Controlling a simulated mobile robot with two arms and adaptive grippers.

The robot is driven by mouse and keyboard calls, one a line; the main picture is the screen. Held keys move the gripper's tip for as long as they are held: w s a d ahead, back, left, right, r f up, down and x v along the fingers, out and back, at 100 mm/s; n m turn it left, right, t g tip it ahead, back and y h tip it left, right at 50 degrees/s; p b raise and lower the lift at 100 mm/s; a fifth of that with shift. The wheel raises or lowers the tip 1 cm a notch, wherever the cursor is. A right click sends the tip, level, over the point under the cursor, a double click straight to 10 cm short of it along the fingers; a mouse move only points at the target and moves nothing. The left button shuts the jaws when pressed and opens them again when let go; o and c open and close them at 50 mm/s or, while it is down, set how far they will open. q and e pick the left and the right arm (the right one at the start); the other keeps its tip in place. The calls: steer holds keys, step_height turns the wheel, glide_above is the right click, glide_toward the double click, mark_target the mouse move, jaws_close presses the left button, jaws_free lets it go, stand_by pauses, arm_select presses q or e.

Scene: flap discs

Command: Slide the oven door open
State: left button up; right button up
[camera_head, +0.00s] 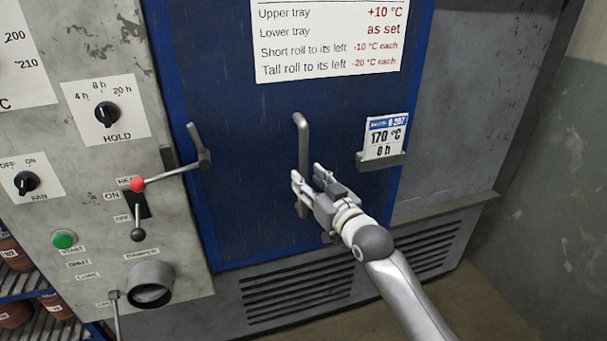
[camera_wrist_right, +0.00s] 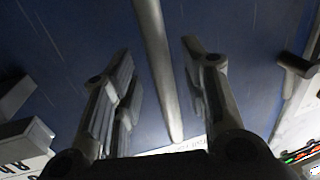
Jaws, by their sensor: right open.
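The blue oven door (camera_head: 250,150) fills the middle of the head view and looks shut. A grey vertical bar handle (camera_head: 301,135) stands out from it. My right gripper (camera_head: 309,180) is at the lower part of the handle, with its fingers apart. In the right wrist view the handle (camera_wrist_right: 157,65) runs between the two open fingers (camera_wrist_right: 158,90), with gaps on both sides. The gripper is not closed on it. My left gripper is in neither view.
A latch lever (camera_head: 203,147) sits at the door's left edge. The control panel (camera_head: 85,180) at left has knobs, a red-tipped lever (camera_head: 137,184) and a green button (camera_head: 64,239). A card holder (camera_head: 381,160) projects right of the handle. A vent grille (camera_head: 300,290) lies below.

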mark_target(306, 178)
steer(key=shift+x, duration=1.5)
jaws_close()
